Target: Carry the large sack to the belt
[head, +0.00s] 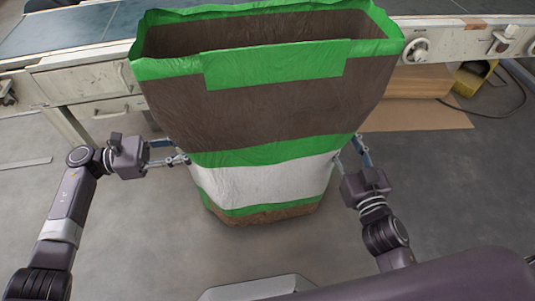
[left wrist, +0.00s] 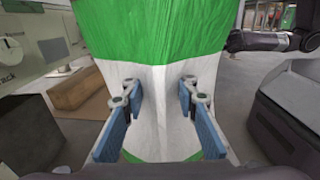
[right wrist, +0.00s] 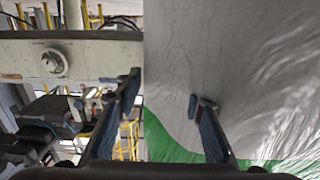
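The large sack (head: 265,125) is upright in front of me with its mouth open at the top. It is brown with green bands and a white band. Its base looks close to the floor; I cannot tell whether it touches. My left gripper (head: 183,160) is at its left side, at the white band; in the left wrist view its fingers (left wrist: 160,90) are apart in front of a creased white side. My right gripper (head: 345,150) is at the right side; its fingers (right wrist: 163,90) are apart around the sack's edge line. The belt (head: 60,32) is behind the sack, partly hidden by it.
The conveyor's pale frame (head: 90,82) runs across behind the sack. A flat cardboard sheet (head: 415,117) and a yellow bin (head: 475,80) with a cable lie at the right under it.

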